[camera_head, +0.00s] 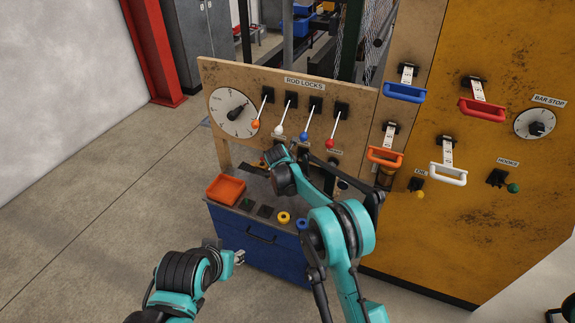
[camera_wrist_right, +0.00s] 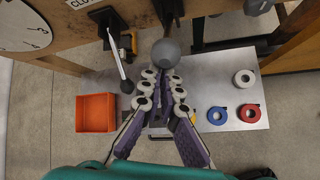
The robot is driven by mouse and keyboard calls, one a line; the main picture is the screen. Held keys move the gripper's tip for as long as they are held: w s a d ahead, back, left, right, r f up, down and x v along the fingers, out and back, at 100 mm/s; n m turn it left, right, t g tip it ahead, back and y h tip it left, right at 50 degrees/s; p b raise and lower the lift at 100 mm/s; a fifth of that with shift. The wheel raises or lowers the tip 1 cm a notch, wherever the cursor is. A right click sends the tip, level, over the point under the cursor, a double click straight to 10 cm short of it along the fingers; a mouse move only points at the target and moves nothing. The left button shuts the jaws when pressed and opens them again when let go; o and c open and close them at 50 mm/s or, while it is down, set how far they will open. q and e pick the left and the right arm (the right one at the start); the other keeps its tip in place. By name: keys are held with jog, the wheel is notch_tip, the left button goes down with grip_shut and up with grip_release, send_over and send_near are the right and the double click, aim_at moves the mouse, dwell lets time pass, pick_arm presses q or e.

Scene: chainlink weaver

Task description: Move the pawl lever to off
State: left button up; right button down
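A grey ball knob (camera_wrist_right: 165,52) on a dark lever mount shows at the fingertips of my right gripper (camera_wrist_right: 164,78) in the right wrist view. The fingers converge with a narrow gap; I cannot tell whether they grip the knob. Left of it a lever with a black knob (camera_wrist_right: 127,87) hangs on a pale rod. No pawl label is readable, so I cannot tell which lever is the pawl lever. In the head view my right wrist hides this lower part of the panel. My left gripper (camera_head: 226,250) looks open and empty, in front of the blue cabinet.
The rod locks panel (camera_head: 230,75) carries several levers with orange, white, blue and red knobs and a dial (camera_head: 233,112). Below stand an orange tray (camera_head: 226,188) and tape rolls (camera_head: 284,217) on the blue cabinet (camera_head: 260,245). A yellow panel (camera_head: 500,210) rises right. Floor is clear left.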

jog(key=shift+w+d+r, duration=0.15)
jog(key=shift+d+r, duration=0.05)
jog(key=shift+r, duration=0.05)
jog(key=d+v, duration=0.1)
jog(key=v, duration=1.1)
jog(key=s+d+r+m+g+b, duration=0.1)
jog(key=s+d+r+m, duration=0.4)
jog(key=s+d+m, duration=0.3)
jog(key=s+d+r+m+b, duration=0.1)
jog(key=s+d+r+m, duration=0.4)
jog(key=s+d, duration=0.4)
jog(key=s+d+f+m, duration=0.2)
jog(key=s+m, duration=0.3)
jog(key=s, duration=0.2)
jog(key=s+d+f+m, duration=0.3)
jog(key=s+m, duration=0.2)
jog(key=s, duration=0.3)
jog(key=s+d+f+m, duration=0.2)
jog(key=s+m, duration=0.3)
jog(key=s, duration=0.3)
jog(key=shift+s+d+f+y+b, duration=0.2)
jog(key=shift+d+y+b, duration=0.2)
jog(key=shift+d, duration=0.35)
